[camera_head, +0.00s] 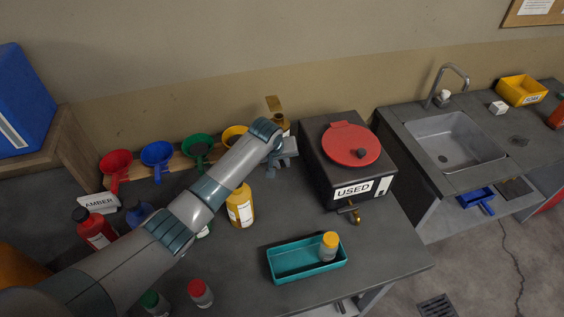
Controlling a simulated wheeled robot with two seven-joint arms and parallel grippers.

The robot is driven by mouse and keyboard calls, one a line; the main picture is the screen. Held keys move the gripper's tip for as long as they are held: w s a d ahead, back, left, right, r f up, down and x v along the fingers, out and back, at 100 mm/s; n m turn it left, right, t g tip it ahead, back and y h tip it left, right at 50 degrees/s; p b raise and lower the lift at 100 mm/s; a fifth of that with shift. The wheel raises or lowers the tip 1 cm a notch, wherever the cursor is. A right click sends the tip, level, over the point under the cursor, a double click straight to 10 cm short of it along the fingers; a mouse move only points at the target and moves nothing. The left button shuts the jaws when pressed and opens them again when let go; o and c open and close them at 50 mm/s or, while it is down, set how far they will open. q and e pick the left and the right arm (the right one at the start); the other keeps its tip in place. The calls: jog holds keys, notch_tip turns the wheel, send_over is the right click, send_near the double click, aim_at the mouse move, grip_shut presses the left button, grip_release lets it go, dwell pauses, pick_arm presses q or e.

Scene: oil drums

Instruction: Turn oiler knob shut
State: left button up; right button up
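My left gripper (278,168) reaches in from the left over the bench and points down beside the left side of the USED box. Its fingers are small and partly hidden by my wrist, so I cannot tell if they are open or shut. A brass-coloured fitting (273,104) shows just behind my wrist near the wall. It may be the oiler, but its lower part is hidden and no knob is clearly seen. The dark USED box (313,168) has a red round lid (352,144) and a brass tap (356,217) on its front. My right gripper is not in view.
Red (116,163), blue (157,155), green (199,147) and yellow (234,134) funnels line a wooden rack. A yellow bottle (240,208) stands below my arm. A teal tray (290,275) holds a yellow-capped jar (328,246). A sink (455,140) is at right.

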pick_arm(q)
grip_shut()
jog(key=shift+d+r+y, duration=0.1)
jog(key=shift+d+y, duration=0.1)
jog(key=shift+y, duration=0.3)
jog(key=shift+w+d+g+y, duration=0.1)
jog(key=shift+d+g+y, duration=0.1)
jog(key=shift+g+y, duration=0.35)
jog(key=shift+d+m+y+b, duration=0.1)
jog(key=shift+m+y+b, duration=0.2)
jog(key=shift+y, duration=0.65)
jog(key=o, duration=0.6)
grip_release()
